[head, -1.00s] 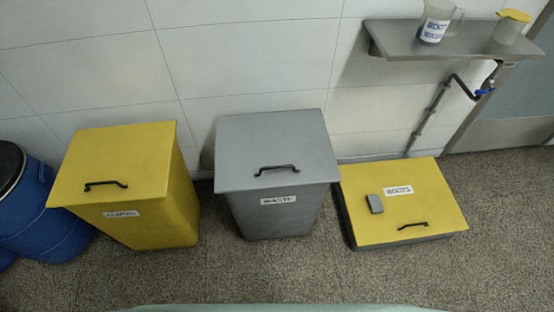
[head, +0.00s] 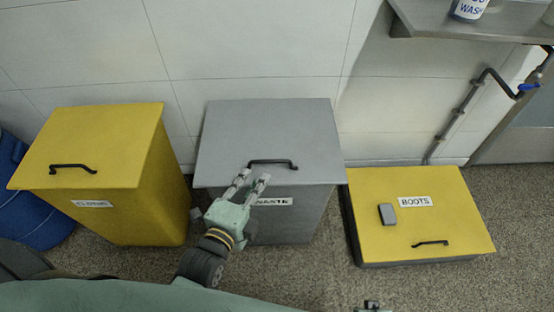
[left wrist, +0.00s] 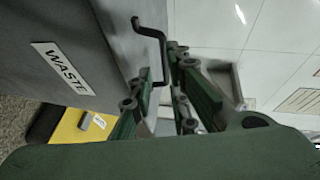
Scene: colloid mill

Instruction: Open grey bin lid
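The grey bin (head: 290,225) stands against the wall with a WASTE label on its front. Its grey lid (head: 265,125) lies shut on top. A dark bar handle (head: 272,162) sits near the lid's front edge. My left gripper (head: 252,183) is open at the lid's front edge, just below and left of the handle. In the left wrist view the two fingers (left wrist: 167,92) are apart, with the handle (left wrist: 160,45) just ahead of them; contact cannot be told. A small part at the bottom edge (head: 370,306) may be my right gripper; its fingers are not clear.
A yellow bin (head: 150,215) stands left of the grey bin, with a blue drum (head: 45,215) beyond. A low yellow-lidded BOOTS box (head: 440,215) with a small grey block (head: 388,214) is on the right. A metal shelf (head: 470,25) and pipe are above it.

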